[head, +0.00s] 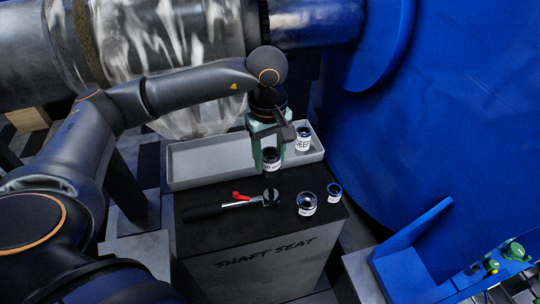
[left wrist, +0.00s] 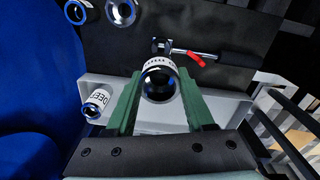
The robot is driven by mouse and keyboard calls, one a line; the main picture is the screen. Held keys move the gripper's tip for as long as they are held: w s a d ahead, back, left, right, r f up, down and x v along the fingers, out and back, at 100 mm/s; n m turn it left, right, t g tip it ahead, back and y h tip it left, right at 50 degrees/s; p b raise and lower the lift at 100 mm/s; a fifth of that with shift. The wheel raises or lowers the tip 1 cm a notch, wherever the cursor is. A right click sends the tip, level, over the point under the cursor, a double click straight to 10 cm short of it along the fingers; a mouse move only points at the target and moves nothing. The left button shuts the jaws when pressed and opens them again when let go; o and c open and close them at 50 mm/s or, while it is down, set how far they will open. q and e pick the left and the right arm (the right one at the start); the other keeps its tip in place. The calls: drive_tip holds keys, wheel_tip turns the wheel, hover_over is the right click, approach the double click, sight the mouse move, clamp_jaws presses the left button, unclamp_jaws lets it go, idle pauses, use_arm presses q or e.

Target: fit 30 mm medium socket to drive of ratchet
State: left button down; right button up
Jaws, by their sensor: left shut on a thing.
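My left gripper (head: 269,155) is shut on a dark socket (head: 271,160) with a white label band, held above the front part of the grey tray. In the left wrist view the held socket (left wrist: 158,80) sits between the green fingers, its open end facing the camera; its label is only partly readable. The ratchet (head: 240,201) lies on the black top of the box in front of the tray, its black handle to the left, its head to the right and a red piece on its shaft. It also shows in the left wrist view (left wrist: 205,55). My right gripper is out of view.
The grey tray (head: 212,176) holds a socket labelled DEEP (head: 303,141) at its right end. Two more sockets, a larger one (head: 307,204) and a smaller one (head: 334,192), stand right of the ratchet. A large blue housing (head: 450,110) rises at the right.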

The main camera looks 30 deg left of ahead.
use_arm(q)
drive_tip(key=shift+f+b, duration=2.15)
drive_tip(key=shift+f, duration=0.4)
drive_tip(key=shift+f+b, duration=0.3)
drive_tip(key=shift+f, duration=0.05)
drive_tip(key=shift+b, duration=0.3)
